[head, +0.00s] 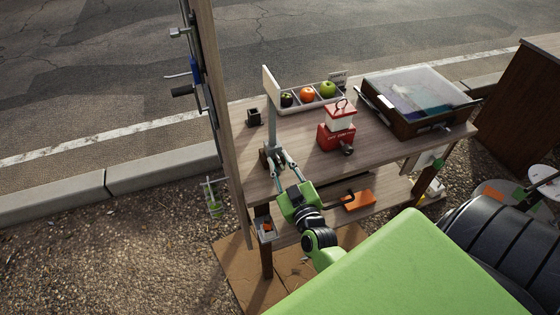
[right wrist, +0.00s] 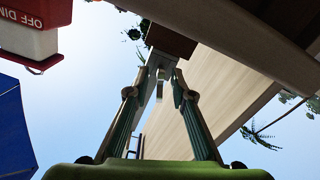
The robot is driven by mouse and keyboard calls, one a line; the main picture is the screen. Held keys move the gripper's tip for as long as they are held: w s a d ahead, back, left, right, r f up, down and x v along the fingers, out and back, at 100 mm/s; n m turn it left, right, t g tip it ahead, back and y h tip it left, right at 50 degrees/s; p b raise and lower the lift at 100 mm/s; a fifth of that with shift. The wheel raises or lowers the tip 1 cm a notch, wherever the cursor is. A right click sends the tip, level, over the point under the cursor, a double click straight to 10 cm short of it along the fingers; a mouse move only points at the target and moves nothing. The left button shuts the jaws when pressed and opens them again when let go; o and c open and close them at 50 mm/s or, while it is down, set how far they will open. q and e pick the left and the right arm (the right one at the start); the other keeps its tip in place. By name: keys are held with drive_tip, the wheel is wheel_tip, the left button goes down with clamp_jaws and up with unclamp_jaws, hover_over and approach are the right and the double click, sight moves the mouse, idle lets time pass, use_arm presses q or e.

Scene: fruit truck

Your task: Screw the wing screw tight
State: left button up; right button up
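My right gripper (head: 275,160) reaches up to the near edge of the wooden table (head: 385,150), at the foot of a grey upright post (head: 271,120). In the right wrist view its two fingers (right wrist: 161,78) stand apart, pointing at a brown block (right wrist: 170,40) under the tabletop. A small grey metal piece, likely the wing screw (right wrist: 160,70), shows between the fingertips below that block. Whether the fingers touch it cannot be made out. In the head view the screw is too small to tell from the fingers. My left gripper is not in view.
A tray of fruit (head: 309,104), a red-and-white machine (head: 337,132) and a glass-topped case (head: 417,98) stand on the table. A tall wooden post (head: 222,110) rises close on the left. A lower shelf (head: 322,205) holds an orange object (head: 358,201).

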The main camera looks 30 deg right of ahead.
drive_tip(key=shift+w, duration=0.1)
clamp_jaws()
